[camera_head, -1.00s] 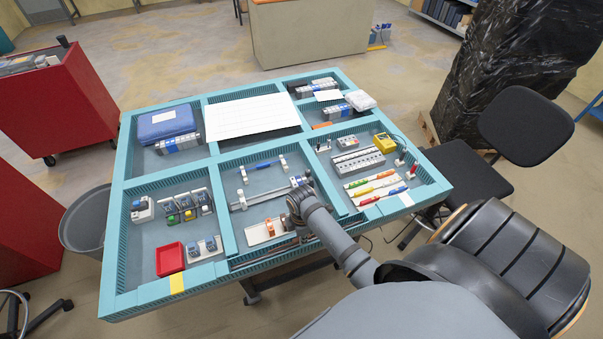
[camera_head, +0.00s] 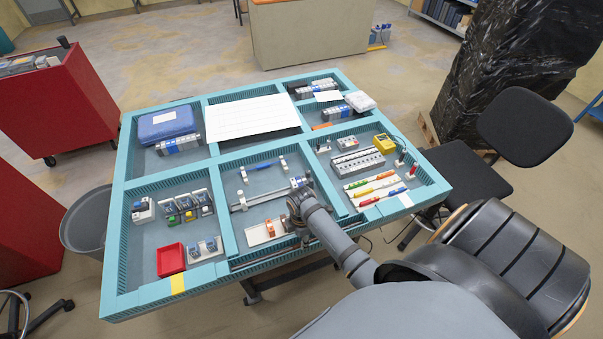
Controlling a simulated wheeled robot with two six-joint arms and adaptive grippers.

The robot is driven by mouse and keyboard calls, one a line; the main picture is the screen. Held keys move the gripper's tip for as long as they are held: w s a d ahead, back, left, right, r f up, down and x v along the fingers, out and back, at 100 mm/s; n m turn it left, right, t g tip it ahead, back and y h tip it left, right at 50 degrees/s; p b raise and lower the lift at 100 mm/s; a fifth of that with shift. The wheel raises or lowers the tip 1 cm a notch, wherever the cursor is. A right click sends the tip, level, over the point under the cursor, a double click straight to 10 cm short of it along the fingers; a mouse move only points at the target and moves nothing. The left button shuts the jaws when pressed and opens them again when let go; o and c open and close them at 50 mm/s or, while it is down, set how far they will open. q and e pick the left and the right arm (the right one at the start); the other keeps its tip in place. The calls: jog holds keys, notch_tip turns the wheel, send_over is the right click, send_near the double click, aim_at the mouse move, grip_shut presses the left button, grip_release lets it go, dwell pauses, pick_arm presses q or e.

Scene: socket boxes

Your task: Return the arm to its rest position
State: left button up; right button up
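My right arm (camera_head: 335,235) comes in from the lower right and reaches over the front edge of the teal sectioned table (camera_head: 110,290). Its end is above the front middle section, close to the metal rail (camera_head: 262,199) and the white plate with orange parts (camera_head: 265,232). My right gripper is mostly hidden behind its own wrist, so its fingers cannot be made out. I cannot tell whether it touches anything. My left gripper is not in view.
The front left section holds a red tray (camera_head: 170,259) and several socket parts. The front right section holds colored screwdrivers (camera_head: 378,190) and a yellow device (camera_head: 384,143). A black chair (camera_head: 470,180) stands to the right and a grey bin (camera_head: 85,225) to the left.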

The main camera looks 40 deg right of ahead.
jog(key=shift+r, duration=0.1)
dwell(0.4)
notch_tip(320, 180, up, 9)
dwell(0.6)
dwell(0.3)
